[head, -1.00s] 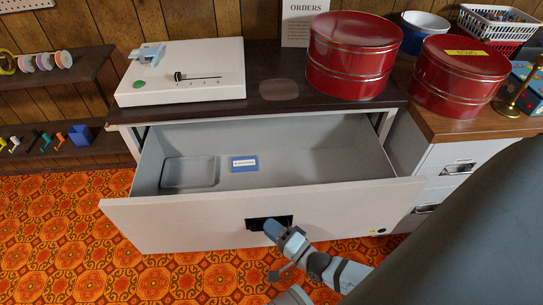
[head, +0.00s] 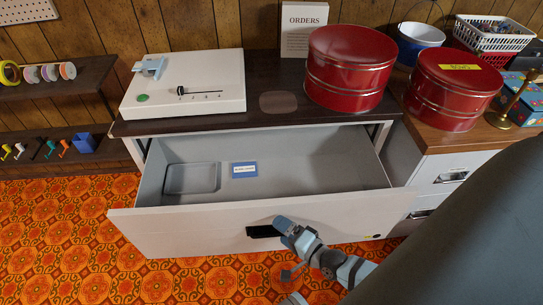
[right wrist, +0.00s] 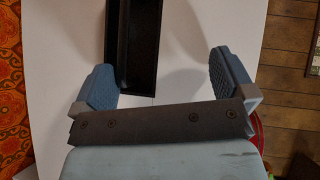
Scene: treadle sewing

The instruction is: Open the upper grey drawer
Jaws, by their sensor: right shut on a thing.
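The wide light grey drawer (head: 180,222) under the dark worktop is pulled well out, its inside showing. Its front has a black handle (head: 264,231). My right gripper (head: 283,228) is at the right part of this handle, shut on it. In the right wrist view my gripper (right wrist: 166,80) has its fingers well apart, with the handle (right wrist: 134,45) beside the left finger; the exact contact is hard to see. A shallow grey tray (head: 192,178) and a blue-and-white label (head: 244,169) lie in the drawer. My left gripper is out of view.
A grey cabinet (head: 440,180) with two handles is right of the drawer. My dark arm part covers the lower right. Patterned orange floor (head: 60,240) is open at the left.

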